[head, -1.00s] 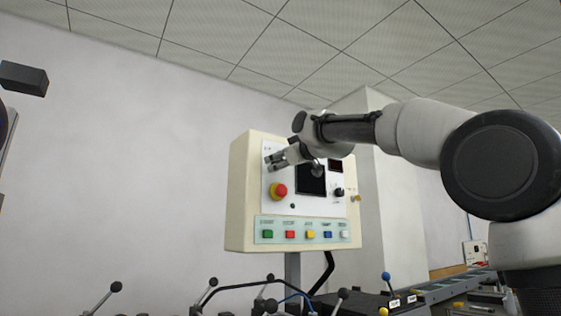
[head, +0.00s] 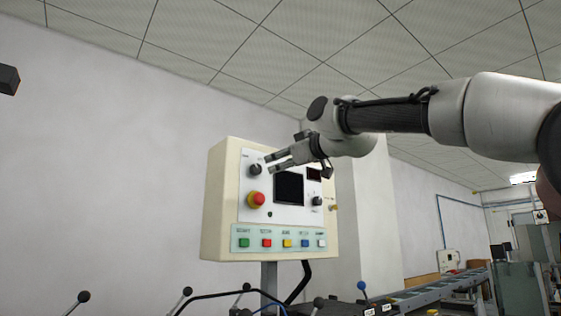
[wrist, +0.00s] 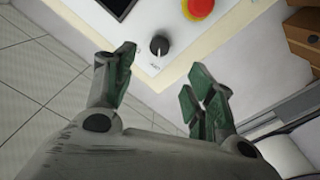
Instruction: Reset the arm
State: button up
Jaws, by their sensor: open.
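My gripper (head: 270,162) is open and empty in the head view, in front of the upper part of a cream control panel (head: 218,225). Its fingertips appear close to a black knob (head: 255,170) at the panel's upper left; I cannot tell the exact gap. In the wrist view my gripper (wrist: 160,85) has its two green-padded fingers spread wide. A black knob (wrist: 159,44) on the panel shows beyond and between them, apart from the fingers. My arm reaches in from the right.
The panel carries a red emergency button (head: 257,200), a dark screen (head: 289,188), a lower knob (head: 317,201) and a row of coloured buttons. Levers with black balls (head: 83,296) stand below. A conveyor (head: 435,292) runs at the right. The wall left of the panel is clear.

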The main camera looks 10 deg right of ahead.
dwell(0.3)
jog(key=s+d+f+m+g+h, duration=0.2)
jog(key=s+d+f+m+g, duration=0.15)
jog(key=f, duration=1.15)
jog(key=s+d+f+m+g+h, duration=0.2)
jog(key=s+f+g, duration=0.15)
jog(key=f, duration=1.15)
jog(key=s+d+f+m+g+h, duration=0.2)
jog(key=s+d+f, duration=0.5)
jog(key=s+f, duration=0.4)
jog(key=s+d+f+m+g+h, duration=0.1)
jog(key=s+d+f+m+g, duration=0.2)
jog(key=s+d+f, duration=0.4)
jog(key=s+f, duration=0.4)
jog(key=shift+d+h, duration=0.35)
jog(key=shift+h, duration=0.05)
jog(key=shift+f, duration=0.1)
